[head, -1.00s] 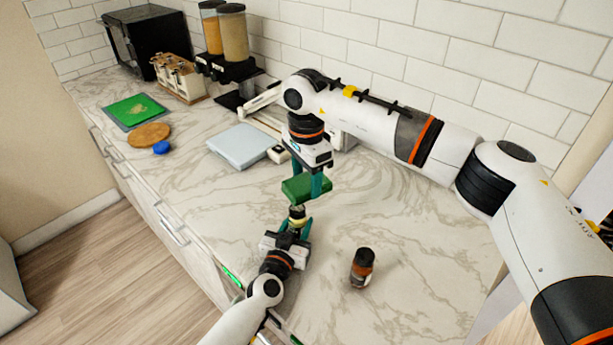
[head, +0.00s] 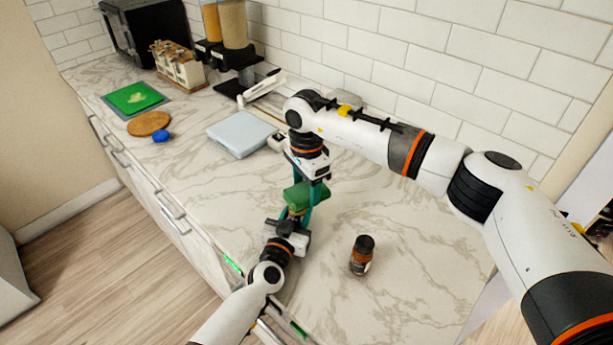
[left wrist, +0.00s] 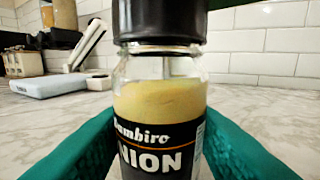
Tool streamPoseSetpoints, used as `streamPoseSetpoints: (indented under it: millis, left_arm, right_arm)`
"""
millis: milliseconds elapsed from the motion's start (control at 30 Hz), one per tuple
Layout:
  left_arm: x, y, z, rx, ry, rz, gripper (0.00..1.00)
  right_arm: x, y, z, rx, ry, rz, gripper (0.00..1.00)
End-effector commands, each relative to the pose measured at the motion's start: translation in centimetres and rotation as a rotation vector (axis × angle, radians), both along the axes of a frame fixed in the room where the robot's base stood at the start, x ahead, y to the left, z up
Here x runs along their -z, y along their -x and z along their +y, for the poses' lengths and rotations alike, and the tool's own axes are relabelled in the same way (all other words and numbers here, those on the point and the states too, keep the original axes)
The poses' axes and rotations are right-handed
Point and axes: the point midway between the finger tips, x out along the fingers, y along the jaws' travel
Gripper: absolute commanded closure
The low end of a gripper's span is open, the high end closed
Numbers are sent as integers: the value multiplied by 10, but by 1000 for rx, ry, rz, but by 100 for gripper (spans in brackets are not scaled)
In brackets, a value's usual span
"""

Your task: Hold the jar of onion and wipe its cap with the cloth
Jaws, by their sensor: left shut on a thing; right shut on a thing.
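The jar of onion (left wrist: 155,125), a clear jar of yellow powder with a black label, stands upright between the teal fingers of my left gripper (left wrist: 160,145) in the left wrist view. Its black cap (left wrist: 160,20) fills the top of that view. My right gripper (head: 308,190) is shut on a green cloth (head: 303,197) and points down from above. In the head view the cloth is right at the jar's top and hides most of the jar. The cloth does not show in the left wrist view, so I cannot tell whether it touches the cap.
A dark-capped jar with reddish-brown contents (head: 361,258) stands on the marble counter (head: 400,235) to the right. A pale blue flat scale-like thing (head: 240,134), a blue item (head: 162,136), a round brown board (head: 149,123) and a green board (head: 135,96) lie further left. The tiled wall is behind.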

Motion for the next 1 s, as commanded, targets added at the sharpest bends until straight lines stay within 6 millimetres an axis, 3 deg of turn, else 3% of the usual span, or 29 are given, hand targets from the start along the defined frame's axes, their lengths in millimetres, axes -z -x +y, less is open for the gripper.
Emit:
streamPoseSetpoints:
  millis: [67, 733, 1000]
  left_arm:
    - [0, 0, 0, 0, 0, -1, 86]
    - [-1, 0, 0, 0, 0, -1, 86]
    - [0, 0, 0, 0, 0, -1, 86]
  right_arm:
    - [13, 1, 0, 0, 0, 4, 66]
    - [13, -34, 45, 0, 0, 1, 69]
    - [13, -23, 27, -1, -1, 1, 69]
